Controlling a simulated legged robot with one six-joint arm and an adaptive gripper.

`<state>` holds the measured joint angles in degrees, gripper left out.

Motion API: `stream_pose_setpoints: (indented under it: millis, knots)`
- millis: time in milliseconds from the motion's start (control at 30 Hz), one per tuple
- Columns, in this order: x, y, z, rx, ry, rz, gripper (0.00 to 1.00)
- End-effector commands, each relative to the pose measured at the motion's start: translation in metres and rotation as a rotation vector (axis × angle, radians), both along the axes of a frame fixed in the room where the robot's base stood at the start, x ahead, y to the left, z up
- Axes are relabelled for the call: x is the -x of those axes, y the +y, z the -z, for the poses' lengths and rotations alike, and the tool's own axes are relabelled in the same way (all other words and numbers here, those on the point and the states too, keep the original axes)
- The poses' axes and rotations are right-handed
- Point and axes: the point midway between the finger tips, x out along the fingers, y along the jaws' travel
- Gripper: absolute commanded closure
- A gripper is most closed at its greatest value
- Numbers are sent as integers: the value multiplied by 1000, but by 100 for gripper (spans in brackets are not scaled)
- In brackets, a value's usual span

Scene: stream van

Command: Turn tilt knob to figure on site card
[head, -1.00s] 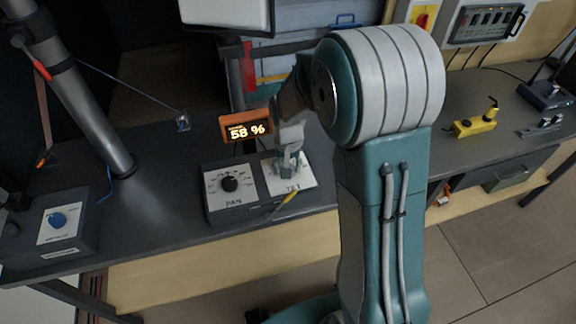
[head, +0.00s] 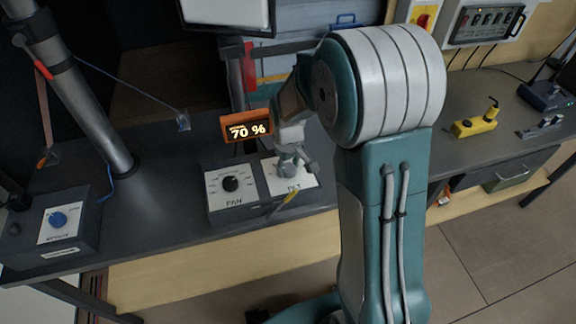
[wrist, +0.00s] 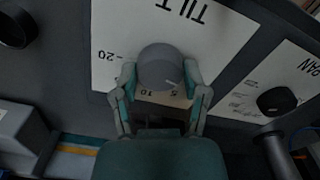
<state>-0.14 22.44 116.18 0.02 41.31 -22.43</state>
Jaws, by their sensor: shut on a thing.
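The tilt knob, a grey round knob (wrist: 160,68), sits on the white TILT plate (wrist: 215,45) in the wrist view. My gripper (wrist: 160,88) is shut on it, one finger on each side. In the head view my gripper (head: 290,165) is over the right half of the control box (head: 235,208) and hides most of the knob. A small orange-framed display (head: 246,129) behind the box reads 70 %. The plate's figures show partly in the wrist view, including -20, 10 and 5. I cannot make out a site card.
The black PAN knob (head: 230,184) is just left of the tilt plate. A yellow pencil-like thing (head: 286,204) lies at the box's front. A box with a blue knob (head: 58,220) stands at far left. A yellow tool (head: 476,121) lies on the right bench.

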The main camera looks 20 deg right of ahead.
Motion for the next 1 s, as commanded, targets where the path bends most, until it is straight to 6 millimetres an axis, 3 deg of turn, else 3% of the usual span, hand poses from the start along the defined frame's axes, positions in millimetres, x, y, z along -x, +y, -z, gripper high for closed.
stream_pose_setpoints:
  millis: [467,500,567,600,1000]
  knots:
    - [2,0,2,0,8,-15,90]
    - [2,0,2,0,8,-15,38]
    - [2,0,2,0,8,-15,11]
    - [2,0,2,0,6,-14,8]
    - [0,0,-1,0,1,-14,8]
